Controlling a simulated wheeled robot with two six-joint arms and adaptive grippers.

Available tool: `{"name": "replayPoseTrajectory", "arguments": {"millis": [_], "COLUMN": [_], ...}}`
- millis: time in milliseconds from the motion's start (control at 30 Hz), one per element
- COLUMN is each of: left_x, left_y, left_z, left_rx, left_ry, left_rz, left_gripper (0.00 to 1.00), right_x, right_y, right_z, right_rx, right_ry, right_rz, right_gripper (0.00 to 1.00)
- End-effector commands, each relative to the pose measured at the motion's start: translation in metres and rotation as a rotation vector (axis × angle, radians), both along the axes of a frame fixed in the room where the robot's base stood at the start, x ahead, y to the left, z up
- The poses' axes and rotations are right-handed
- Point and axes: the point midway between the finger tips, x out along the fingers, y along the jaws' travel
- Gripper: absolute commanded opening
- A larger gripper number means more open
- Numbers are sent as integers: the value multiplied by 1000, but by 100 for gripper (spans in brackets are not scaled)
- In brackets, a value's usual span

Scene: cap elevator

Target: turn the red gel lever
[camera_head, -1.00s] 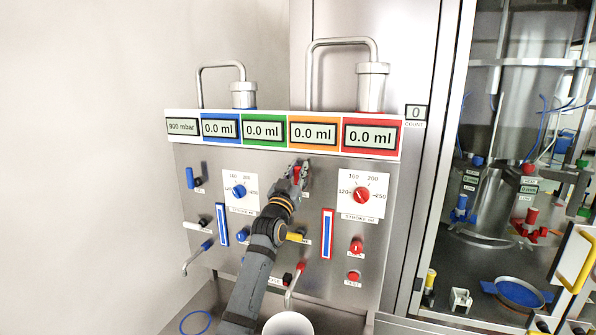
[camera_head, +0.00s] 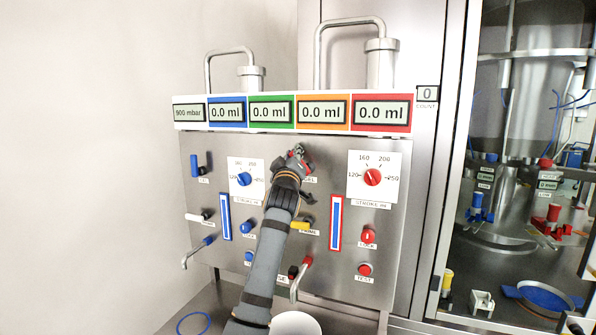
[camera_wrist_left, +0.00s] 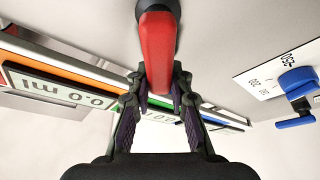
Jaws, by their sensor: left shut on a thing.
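The red gel lever (camera_wrist_left: 158,50) shows large in the left wrist view, its red handle running down between my left gripper's (camera_wrist_left: 160,100) two fingers. In the head view my left gripper (camera_head: 298,158) is at the upper middle of the steel panel, over the lever, beside a label ending in "EL". The gripper and arm hide most of the lever there; only a little red shows. The fingers are closed on the handle. My right gripper is in neither view.
The panel (camera_head: 330,265) carries a blue dial (camera_head: 244,179) to the left and a red dial (camera_head: 372,177) to the right. A yellow lever (camera_head: 300,226) sits close beside my arm. A white cup (camera_head: 297,323) stands below. Displays (camera_head: 381,113) line the panel's top.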

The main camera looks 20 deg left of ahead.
Motion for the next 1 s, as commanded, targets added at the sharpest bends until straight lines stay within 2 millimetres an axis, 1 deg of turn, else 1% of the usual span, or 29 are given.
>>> {"name": "replayPoseTrajectory", "arguments": {"millis": [33,300,700,1000], "left_x": [0,1,2,1], "left_y": [2,11,19,20], "left_z": [-8,-17,-32,-42], "left_rx": [-42,-299,-651,-819], "left_ry": [3,15,27,32], "left_rz": [1,0,-1,-2], "left_gripper": [0,0,0,0], "right_x": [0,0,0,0], "right_y": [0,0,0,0], "right_z": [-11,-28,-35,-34], "right_rx": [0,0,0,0], "right_ry": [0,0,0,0], "right_rz": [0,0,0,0], "right_gripper": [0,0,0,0]}}
